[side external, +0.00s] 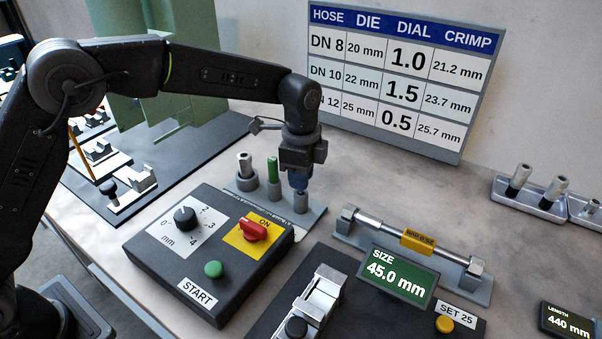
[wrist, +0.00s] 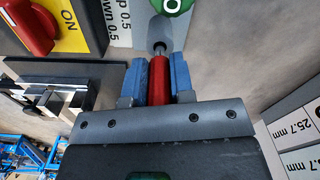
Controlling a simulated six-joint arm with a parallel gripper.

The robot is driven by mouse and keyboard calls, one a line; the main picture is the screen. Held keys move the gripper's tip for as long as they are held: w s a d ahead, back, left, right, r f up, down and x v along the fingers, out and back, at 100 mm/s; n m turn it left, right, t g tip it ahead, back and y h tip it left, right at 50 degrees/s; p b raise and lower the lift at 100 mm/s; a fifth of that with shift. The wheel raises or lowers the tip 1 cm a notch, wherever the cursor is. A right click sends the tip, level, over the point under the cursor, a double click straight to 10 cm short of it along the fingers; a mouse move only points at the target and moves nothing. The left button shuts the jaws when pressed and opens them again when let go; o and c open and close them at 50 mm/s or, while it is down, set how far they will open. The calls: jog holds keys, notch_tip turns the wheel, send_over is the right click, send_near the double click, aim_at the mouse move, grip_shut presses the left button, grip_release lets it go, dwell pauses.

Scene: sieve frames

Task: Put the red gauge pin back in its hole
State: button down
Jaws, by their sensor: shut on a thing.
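The red gauge pin (wrist: 159,80) is gripped upright between the blue fingers of my gripper (wrist: 158,82) in the wrist view. Its narrow metal tip points at the dark hole of a grey post (wrist: 178,42); I cannot tell whether the tip is inside. In the side view my gripper (side external: 299,181) is directly over the right-hand post (side external: 302,201) of the pin stand (side external: 240,191). The red pin is hidden there by the fingers. A green pin (side external: 272,169) and a pale metal pin (side external: 244,163) stand upright in the other posts.
A control box (side external: 210,262) with a dial, red switch (side external: 253,230) and green START button (side external: 213,269) is in front of the stand. A bar gauge (side external: 400,238) and a SIZE display (side external: 396,277) lie to the right. The bench between stand and wall chart (side external: 398,85) is clear.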

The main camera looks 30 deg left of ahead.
jog(key=shift+f, duration=0.25)
jog(key=shift+f, duration=1.05)
jog(key=c, duration=0.9)
grip_release()
notch_tip(320, 180, up, 13)
jog(key=shift+f, duration=0.1)
jog(key=shift+r, duration=0.55)
